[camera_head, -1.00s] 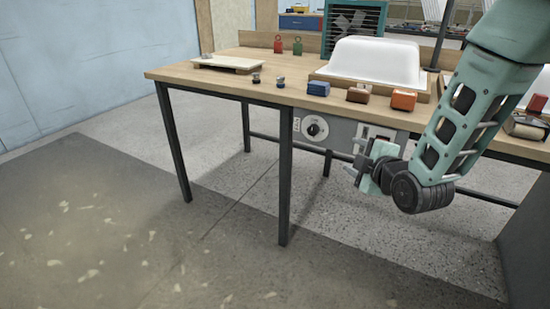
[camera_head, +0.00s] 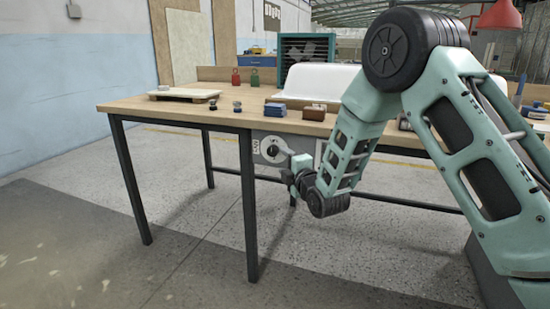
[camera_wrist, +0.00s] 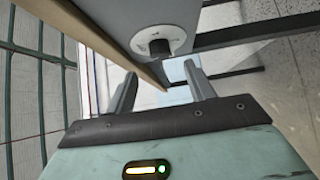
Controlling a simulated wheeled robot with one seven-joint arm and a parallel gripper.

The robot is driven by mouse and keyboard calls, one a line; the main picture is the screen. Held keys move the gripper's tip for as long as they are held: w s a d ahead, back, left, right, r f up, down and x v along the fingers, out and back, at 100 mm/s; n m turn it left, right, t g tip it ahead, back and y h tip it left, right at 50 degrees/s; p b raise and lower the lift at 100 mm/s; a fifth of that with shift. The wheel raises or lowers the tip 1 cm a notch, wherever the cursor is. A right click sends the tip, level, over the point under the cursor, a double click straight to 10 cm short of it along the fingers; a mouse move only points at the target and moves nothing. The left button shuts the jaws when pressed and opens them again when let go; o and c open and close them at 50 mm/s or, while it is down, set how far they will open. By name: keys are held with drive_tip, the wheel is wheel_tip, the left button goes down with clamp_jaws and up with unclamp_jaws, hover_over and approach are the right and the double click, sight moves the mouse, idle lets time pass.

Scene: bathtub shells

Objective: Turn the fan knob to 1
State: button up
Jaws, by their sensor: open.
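The fan knob (camera_head: 271,150) is a dark round knob on a pale round dial, set on the grey panel (camera_head: 258,142) under the front edge of the workbench. The knob also shows in the wrist view (camera_wrist: 159,46), sticking out from the dial (camera_wrist: 177,40). My gripper (camera_head: 283,161) is just right of the knob in the head view and partly overlaps the dial. In the wrist view my gripper (camera_wrist: 160,76) is open and empty, its fingers apart, with the knob beyond the tips. I cannot read the dial setting.
The wooden workbench (camera_head: 150,103) carries a white tub shell (camera_head: 322,80), a blue block (camera_head: 275,109), a brown block (camera_head: 314,113) and a pale board (camera_head: 184,95). A teal-framed fan (camera_head: 306,48) stands behind. A dark table leg (camera_head: 248,205) is close left of my gripper.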

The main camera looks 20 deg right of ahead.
sight(274, 153)
drive_tip(key=w, duration=0.4)
drive_tip(key=w+a+b, duration=0.1)
drive_tip(key=w, duration=0.1)
drive_tip(key=shift+w, duration=0.4)
drive_tip(key=c, duration=1)
